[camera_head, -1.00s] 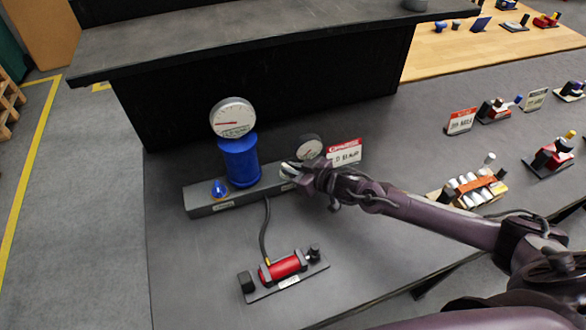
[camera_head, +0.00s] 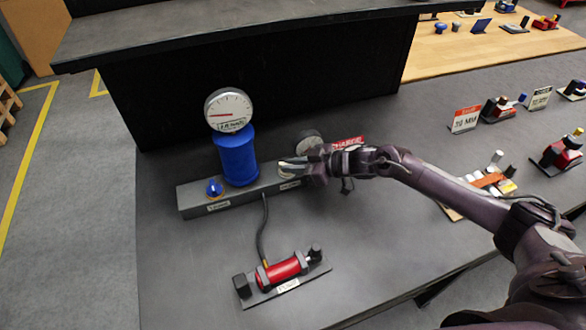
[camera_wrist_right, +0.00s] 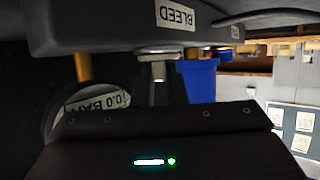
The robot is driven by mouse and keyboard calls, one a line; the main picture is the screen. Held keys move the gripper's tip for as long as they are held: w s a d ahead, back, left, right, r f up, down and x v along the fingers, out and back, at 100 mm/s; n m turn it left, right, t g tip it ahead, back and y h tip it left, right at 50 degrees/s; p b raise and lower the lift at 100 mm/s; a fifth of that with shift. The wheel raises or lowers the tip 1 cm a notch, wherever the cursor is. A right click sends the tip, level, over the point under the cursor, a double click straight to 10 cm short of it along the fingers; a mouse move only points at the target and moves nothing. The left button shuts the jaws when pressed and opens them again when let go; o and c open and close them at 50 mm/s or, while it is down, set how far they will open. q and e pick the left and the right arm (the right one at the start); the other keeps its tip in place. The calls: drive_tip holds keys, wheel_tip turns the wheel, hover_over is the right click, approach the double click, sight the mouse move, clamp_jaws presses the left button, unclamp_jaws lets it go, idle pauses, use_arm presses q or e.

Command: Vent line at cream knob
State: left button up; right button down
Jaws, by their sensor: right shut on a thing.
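A grey manifold block (camera_head: 205,209) carries a blue cylinder (camera_head: 238,158) with a large round gauge (camera_head: 229,110) on top. A blue knob (camera_head: 214,187) sits at its left end. My right gripper (camera_head: 286,166) is at the block's right end, shut on what appears to be the cream knob, which the fingers mostly hide. In the right wrist view the block appears upside down, with a BLEED label (camera_wrist_right: 176,17) and a metal stem (camera_wrist_right: 158,70) just above my gripper. My left gripper is not in view.
A second, smaller gauge (camera_head: 308,143) stands behind my gripper, partly hidden. A hose (camera_head: 262,230) runs from the block to a red cylinder (camera_head: 282,270) on a dark base. A dark raised shelf (camera_head: 250,35) stands behind. Several devices and label cards occupy the right side.

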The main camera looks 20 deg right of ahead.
drive_tip(key=c, duration=1.5)
unclamp_jaws()
drive_tip(key=shift+o, duration=0.2)
drive_tip(key=shift+r, duration=0.15)
